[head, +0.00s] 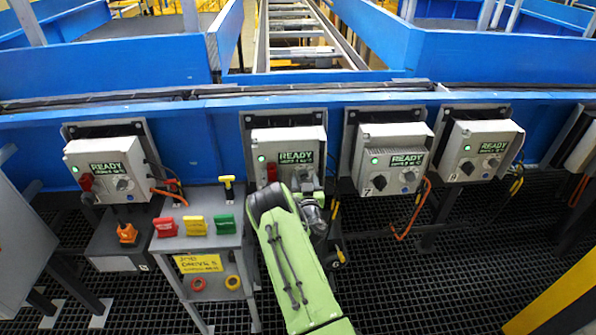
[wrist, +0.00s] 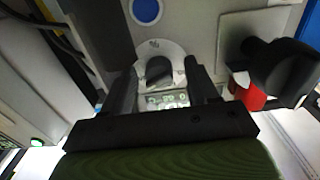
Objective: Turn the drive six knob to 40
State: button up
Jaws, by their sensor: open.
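The knob (wrist: 158,70) is a dark round knob on a pale dial plate, seen in the wrist view. My gripper (wrist: 163,80) is open, with one dark finger on each side of the knob; I cannot tell whether they touch it. The dial marks are too small to read. In the head view my green arm reaches to the second drive box from the left (head: 288,143), whose screen says READY. My arm's end hides the lower right of that box, including most of the knob area. I cannot read its number.
Beside the knob are a red and black switch (wrist: 275,68) and a blue round button (wrist: 146,10). Similar boxes stand left (head: 105,155) and right, one marked 7 (head: 390,150). A grey stand with colored tags (head: 205,255) is left of my arm. Cables hang between boxes.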

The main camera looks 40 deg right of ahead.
jog(key=shift+s+r, duration=0.1)
jog(key=shift+s, duration=0.05)
jog(key=c, duration=1)
